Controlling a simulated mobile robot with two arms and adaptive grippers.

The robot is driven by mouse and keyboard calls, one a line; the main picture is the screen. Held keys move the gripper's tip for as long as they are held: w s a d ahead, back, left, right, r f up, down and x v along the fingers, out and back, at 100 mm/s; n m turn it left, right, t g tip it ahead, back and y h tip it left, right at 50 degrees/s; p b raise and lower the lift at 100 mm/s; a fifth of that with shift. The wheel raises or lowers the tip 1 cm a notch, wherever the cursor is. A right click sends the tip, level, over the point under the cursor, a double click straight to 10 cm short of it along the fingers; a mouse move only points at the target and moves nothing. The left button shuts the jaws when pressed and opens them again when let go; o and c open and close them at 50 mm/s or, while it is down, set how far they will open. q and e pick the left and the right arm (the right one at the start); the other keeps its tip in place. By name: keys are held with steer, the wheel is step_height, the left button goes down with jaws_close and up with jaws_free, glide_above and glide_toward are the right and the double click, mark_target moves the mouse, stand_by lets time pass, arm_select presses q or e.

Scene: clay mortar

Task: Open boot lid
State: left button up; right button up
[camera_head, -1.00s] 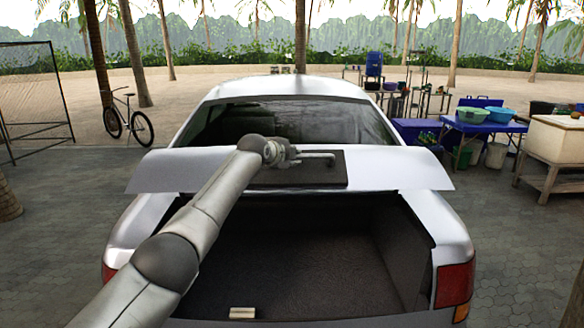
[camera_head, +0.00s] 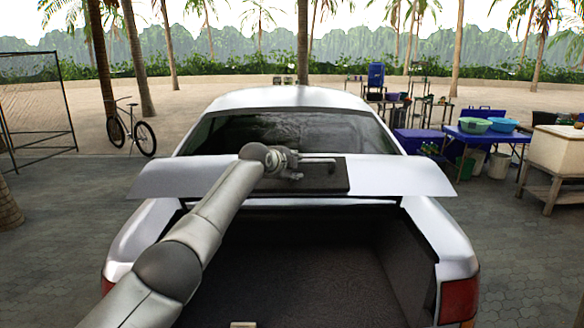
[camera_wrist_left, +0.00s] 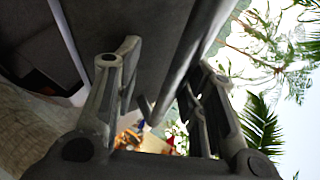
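The white car's boot lid (camera_head: 397,174) is raised and stands above the boot opening in the head view. A dark panel with a bar handle (camera_head: 318,161) is on it. My left gripper (camera_head: 288,170) is at the left end of this handle. In the left wrist view, my left gripper's fingers (camera_wrist_left: 160,95) are spread apart, and a grey bar (camera_wrist_left: 190,55) runs between them. Contact with the bar cannot be made out. My right gripper is not in view.
The boot interior (camera_head: 300,265) is dark and open below the lid, with a small pale block (camera_head: 243,325) at its front edge. A bicycle (camera_head: 131,130) stands at left. Blue tables (camera_head: 485,136) and a wooden stand (camera_head: 552,160) are at right. Paving beside the car is clear.

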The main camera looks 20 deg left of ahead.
arm_select(q)
steer(key=shift+s, duration=0.1)
steer(key=shift+s, duration=0.1)
steer(key=v, duration=1.1)
steer(key=shift+s+r, duration=0.2)
steer(key=shift+s, duration=0.05)
steer(key=shift+a, duration=0.1)
steer(key=shift+c, duration=0.2)
